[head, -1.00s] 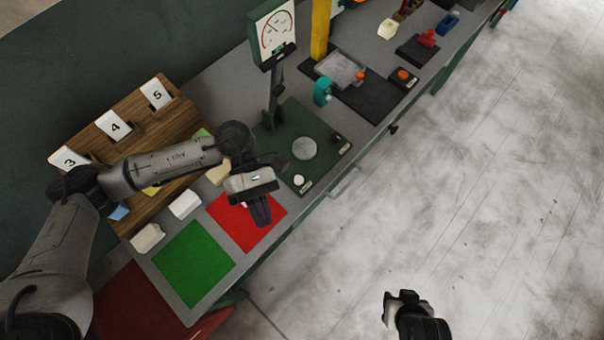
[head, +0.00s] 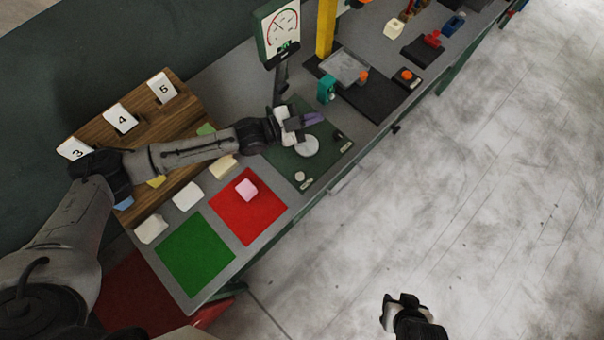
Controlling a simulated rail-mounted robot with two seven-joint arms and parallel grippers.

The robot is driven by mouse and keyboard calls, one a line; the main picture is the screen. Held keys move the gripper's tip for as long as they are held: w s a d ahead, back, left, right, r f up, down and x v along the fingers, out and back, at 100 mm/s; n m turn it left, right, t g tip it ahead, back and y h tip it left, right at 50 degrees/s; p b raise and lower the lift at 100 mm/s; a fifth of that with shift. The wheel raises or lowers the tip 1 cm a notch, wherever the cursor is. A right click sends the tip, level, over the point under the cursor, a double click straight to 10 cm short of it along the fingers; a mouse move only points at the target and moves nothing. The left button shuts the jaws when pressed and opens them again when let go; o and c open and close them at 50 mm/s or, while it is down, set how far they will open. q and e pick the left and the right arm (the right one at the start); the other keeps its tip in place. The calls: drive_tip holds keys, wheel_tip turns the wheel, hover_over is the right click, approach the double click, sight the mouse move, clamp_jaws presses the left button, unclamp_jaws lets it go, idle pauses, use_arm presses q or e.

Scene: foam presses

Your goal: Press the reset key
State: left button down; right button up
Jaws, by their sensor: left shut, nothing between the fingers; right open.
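The dark green gauge press has a base plate (head: 290,164) and a dial (head: 282,32) on a post. A round white button (head: 300,177) and a black knob (head: 338,135) sit near its front edge, each by a small label too small to read; I cannot tell which is the reset key. A round grey plate (head: 307,146) lies bare between them. My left gripper (head: 314,119) is shut and empty above the back part of the base, beyond the grey plate and apart from both controls. My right gripper (head: 401,300) is open and empty, over the floor.
A pink block (head: 246,189) lies on the red mat (head: 262,215), beside the green mat (head: 195,250). Pale blocks (head: 187,195) stand by a wooden rack (head: 150,125) with numbered cards. A teal part (head: 326,90) and yellow post (head: 326,28) stand right of the gauge.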

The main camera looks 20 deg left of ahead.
use_arm(q)
wheel_tip(320, 180, down, 6)
drive_tip(key=n+g+y, duration=0.2)
drive_tip(key=n+y, duration=0.1)
drive_tip(key=n, duration=0.2)
drive_tip(key=n+g+y, duration=0.2)
drive_tip(key=n+g, duration=0.4)
drive_tip(key=g, duration=0.1)
hover_over(299, 174)
wheel_tip(299, 174, down, 6)
drive_tip(key=shift+r, duration=0.1)
wheel_tip(299, 174, down, 9)
drive_tip(key=b, duration=0.7)
drive_tip(key=shift+r, duration=0.15)
drive_tip(key=shift+b, duration=0.3)
